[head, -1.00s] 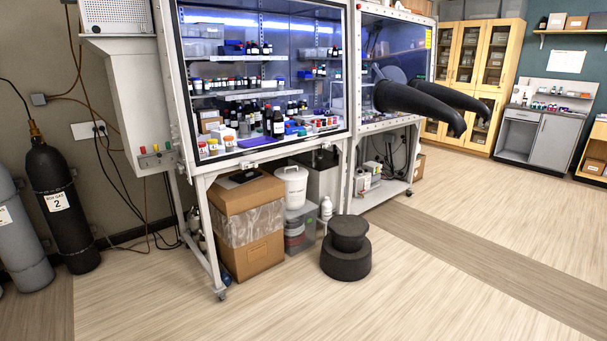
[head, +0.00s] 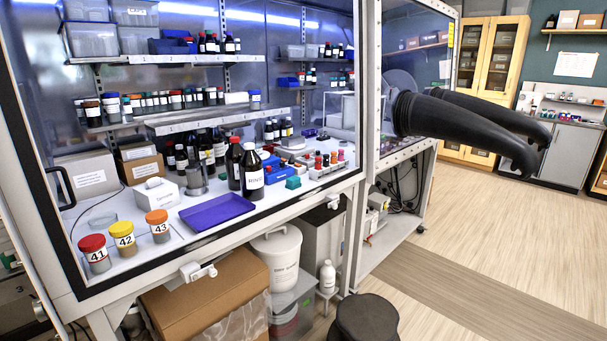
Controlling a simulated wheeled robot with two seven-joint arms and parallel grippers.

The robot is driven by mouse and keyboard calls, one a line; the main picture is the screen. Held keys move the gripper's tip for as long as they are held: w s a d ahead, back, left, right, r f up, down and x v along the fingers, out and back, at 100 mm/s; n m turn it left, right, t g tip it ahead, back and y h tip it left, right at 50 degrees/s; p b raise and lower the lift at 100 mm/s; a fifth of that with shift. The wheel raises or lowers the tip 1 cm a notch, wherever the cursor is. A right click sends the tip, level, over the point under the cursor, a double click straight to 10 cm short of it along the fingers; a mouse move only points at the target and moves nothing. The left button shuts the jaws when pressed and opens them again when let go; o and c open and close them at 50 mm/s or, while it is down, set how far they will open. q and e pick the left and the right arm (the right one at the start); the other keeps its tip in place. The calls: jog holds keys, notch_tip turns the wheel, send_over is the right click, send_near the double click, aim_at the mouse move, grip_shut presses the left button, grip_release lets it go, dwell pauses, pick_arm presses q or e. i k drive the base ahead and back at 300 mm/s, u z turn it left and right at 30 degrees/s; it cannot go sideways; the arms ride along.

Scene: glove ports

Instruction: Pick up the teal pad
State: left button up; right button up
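A small teal block-like item (head: 293,183), which looks like the teal pad, sits on the floor of the glove box at the right of the work area. It is just right of a dark bottle with a white label (head: 251,172) and near a blue tray-like item (head: 271,169). It is too small to make out in detail. Neither of my grippers is in view.
A glove box frame (head: 215,246) fills the left and middle. A purple tray (head: 217,210) and lidded jars (head: 125,238) stand near its front. Long black gloves (head: 465,118) stick out at right. A black round stool (head: 366,318) stands below. Floor at right is clear.

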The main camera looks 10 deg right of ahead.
aim_at(293, 183)
jog(key=z, duration=0.35)
jog(key=i, duration=1.45)
jog(key=z, duration=0.35)
